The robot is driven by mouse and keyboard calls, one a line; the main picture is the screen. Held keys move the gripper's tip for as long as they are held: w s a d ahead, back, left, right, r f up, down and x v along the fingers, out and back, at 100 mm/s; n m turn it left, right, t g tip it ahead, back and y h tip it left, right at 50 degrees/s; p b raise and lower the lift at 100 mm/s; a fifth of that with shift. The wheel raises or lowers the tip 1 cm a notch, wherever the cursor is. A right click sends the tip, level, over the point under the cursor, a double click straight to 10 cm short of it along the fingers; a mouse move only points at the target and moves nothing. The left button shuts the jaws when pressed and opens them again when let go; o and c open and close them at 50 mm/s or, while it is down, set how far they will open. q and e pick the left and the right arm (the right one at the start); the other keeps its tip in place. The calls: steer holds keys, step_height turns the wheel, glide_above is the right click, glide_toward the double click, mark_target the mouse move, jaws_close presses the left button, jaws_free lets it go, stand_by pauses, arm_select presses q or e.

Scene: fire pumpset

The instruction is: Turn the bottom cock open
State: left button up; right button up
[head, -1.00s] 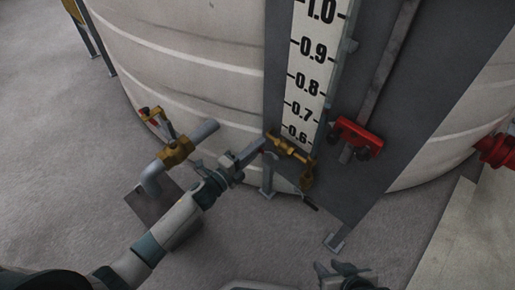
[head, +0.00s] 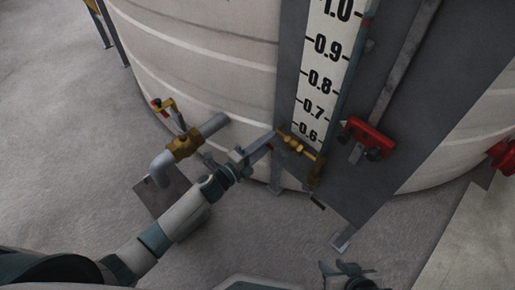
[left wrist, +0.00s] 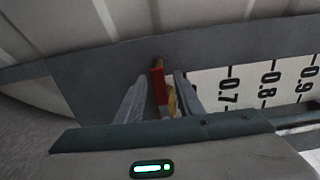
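The bottom cock (head: 300,147) is a small brass valve at the lower end of the level gauge on the tank. In the left wrist view its red handle (left wrist: 158,86) stands between my left gripper's fingers (left wrist: 160,98), with a brass part (left wrist: 172,100) beside it. The fingers are apart, with visible gaps beside the handle, so the gripper is open around it. In the head view my left gripper (head: 262,148) reaches the cock from the left and hides the handle. My right gripper (head: 345,271) is low at the bottom edge, away from the cock; its finger opening is unclear.
A grey pipe with a brass valve (head: 184,145) stands left of my left gripper, close to my forearm. A red clamp-like part (head: 367,138) is right of the gauge scale (head: 325,75). The pale tank (head: 200,60) rises behind. The floor in front is clear.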

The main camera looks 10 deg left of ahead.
arm_select(q)
steer(key=v, duration=1.7)
steer(key=shift+s, duration=0.15)
steer(key=shift+a+n, duration=0.15)
steer(key=shift+n, duration=0.15)
